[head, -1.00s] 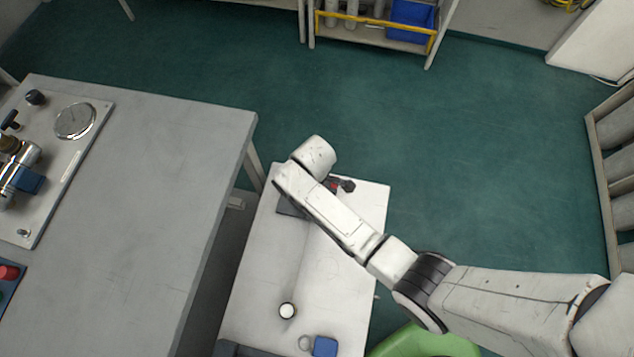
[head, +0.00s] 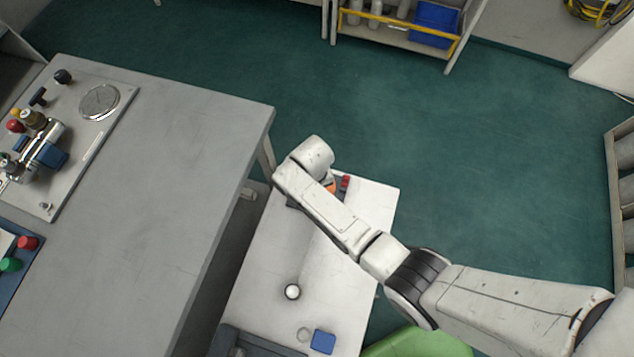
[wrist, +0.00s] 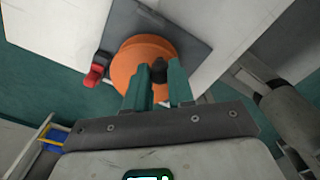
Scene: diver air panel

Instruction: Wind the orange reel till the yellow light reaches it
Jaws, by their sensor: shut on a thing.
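The orange reel (wrist: 136,66) sits on a dark grey plate (wrist: 180,33) in the wrist view. Only a sliver of the reel (head: 332,187) shows past my arm in the head view. My gripper (wrist: 160,78) has its two teal fingers over the reel, shut on a black crank knob (wrist: 159,68) near the reel's edge. The fingers hide part of the reel. I see no yellow light in either view.
The reel's white table (head: 330,265) also bears a small round white-topped piece (head: 292,291) and a blue block (head: 323,342). A grey bench (head: 190,150) with a valve and gauge panel (head: 75,130) stands at left. Green floor is open beyond.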

